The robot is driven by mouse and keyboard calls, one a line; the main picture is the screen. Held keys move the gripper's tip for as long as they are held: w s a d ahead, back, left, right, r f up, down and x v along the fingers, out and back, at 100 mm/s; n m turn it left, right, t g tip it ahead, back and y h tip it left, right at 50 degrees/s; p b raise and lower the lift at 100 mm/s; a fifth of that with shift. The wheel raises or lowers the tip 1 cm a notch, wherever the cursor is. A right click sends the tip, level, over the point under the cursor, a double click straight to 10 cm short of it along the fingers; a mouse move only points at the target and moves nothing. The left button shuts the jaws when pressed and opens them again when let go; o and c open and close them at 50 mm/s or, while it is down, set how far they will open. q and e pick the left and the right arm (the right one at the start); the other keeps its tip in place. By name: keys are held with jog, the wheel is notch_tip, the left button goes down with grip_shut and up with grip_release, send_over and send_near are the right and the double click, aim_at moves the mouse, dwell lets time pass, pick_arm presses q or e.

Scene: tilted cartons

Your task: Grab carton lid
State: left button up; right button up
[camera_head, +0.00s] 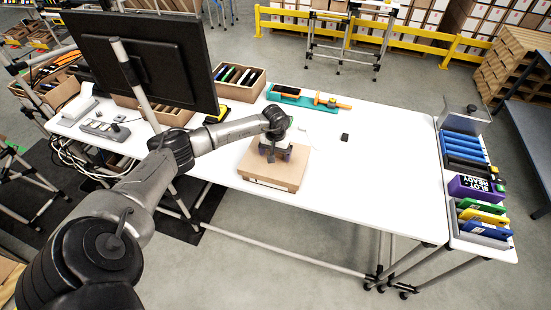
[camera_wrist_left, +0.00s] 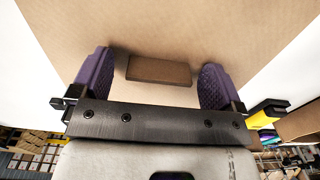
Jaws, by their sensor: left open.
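A closed brown cardboard carton (camera_head: 273,176) lies on the white table near its front edge, with its flat lid facing up. My left gripper (camera_head: 274,155) is over the far part of the lid. In the left wrist view the gripper (camera_wrist_left: 155,80) is open, with purple finger pads apart on either side of a small darker brown rectangular piece (camera_wrist_left: 160,69) on the carton lid (camera_wrist_left: 190,25). I cannot tell whether the fingertips touch the lid. My right gripper is not in view.
The white table (camera_head: 370,185) is mostly clear to the right. A small black object (camera_head: 345,137) lies there. A teal tray (camera_head: 292,97) with an orange-handled tool and an open carton (camera_head: 239,82) stand behind. A monitor (camera_head: 150,65) stands left of the arm.

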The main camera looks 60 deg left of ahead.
pick_arm(q)
jog(key=shift+c, duration=0.2)
jog(key=c, duration=1)
jog(key=shift+o, duration=0.2)
jog(key=shift+r, duration=0.15)
